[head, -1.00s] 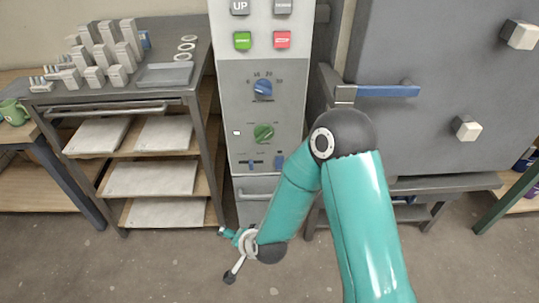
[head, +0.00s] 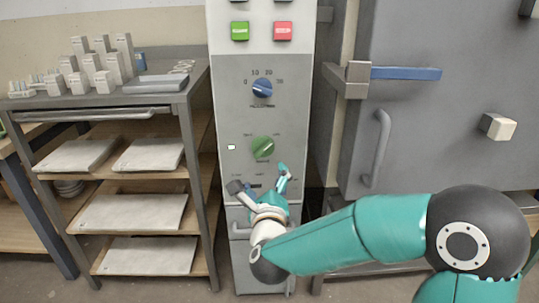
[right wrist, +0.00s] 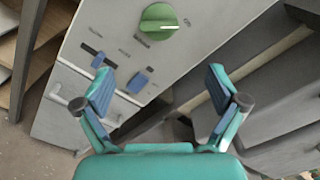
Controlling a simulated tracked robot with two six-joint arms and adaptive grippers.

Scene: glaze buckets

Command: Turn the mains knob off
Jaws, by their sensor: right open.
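A green round knob (head: 263,147) sits on the grey control panel, below a blue dial (head: 262,88) with a number scale. In the right wrist view the green knob (right wrist: 158,22) shows near the top, its pale pointer mark turned toward the printed ON. My right gripper (head: 259,181) is open and empty in front of the panel, just below the green knob. Its two spread fingers also show in the right wrist view (right wrist: 161,78), with the knob beyond them, apart from it. My left gripper is not in view.
Blue sliders (right wrist: 138,82) sit below the knob. Green (head: 240,31) and red (head: 283,31) buttons are higher on the panel. A grey kiln-like cabinet (head: 420,120) with a handle stands right. A shelf rack (head: 200,190) with pale slabs stands left.

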